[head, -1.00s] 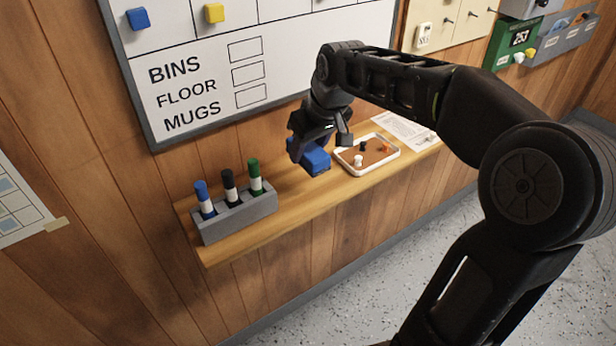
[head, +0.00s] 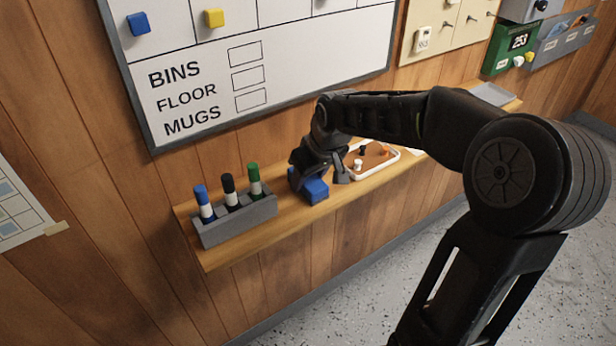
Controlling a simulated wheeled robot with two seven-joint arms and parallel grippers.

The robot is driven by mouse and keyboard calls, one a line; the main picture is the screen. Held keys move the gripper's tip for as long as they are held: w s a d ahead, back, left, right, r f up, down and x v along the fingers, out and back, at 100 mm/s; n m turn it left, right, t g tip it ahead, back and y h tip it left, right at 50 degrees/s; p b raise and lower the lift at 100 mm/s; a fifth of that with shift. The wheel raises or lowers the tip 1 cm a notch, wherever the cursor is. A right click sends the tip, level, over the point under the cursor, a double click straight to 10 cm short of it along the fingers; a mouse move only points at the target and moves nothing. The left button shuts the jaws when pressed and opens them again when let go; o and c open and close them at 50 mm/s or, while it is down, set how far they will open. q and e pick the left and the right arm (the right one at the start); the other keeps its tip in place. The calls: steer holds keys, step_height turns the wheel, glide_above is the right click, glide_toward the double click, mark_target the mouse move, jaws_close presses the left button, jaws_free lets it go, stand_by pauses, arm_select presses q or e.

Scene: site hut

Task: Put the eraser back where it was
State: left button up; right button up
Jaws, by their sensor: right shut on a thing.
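The blue eraser (head: 314,191) is at the wooden shelf (head: 290,213), between the marker holder and the white tray. My right gripper (head: 318,178) is shut on it from above and hides its upper part. The eraser's underside is at or very close to the shelf top; I cannot tell whether it touches. My left gripper is not in view.
A grey holder (head: 236,222) with blue, black and green markers stands left on the shelf. A white-rimmed tray (head: 381,169) with small items lies to the right, partly behind my gripper. The whiteboard (head: 300,60) hangs above.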

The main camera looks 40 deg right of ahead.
steer(key=o, duration=1.2)
steer(key=v, duration=1.2)
steer(key=shift+r, duration=0.1)
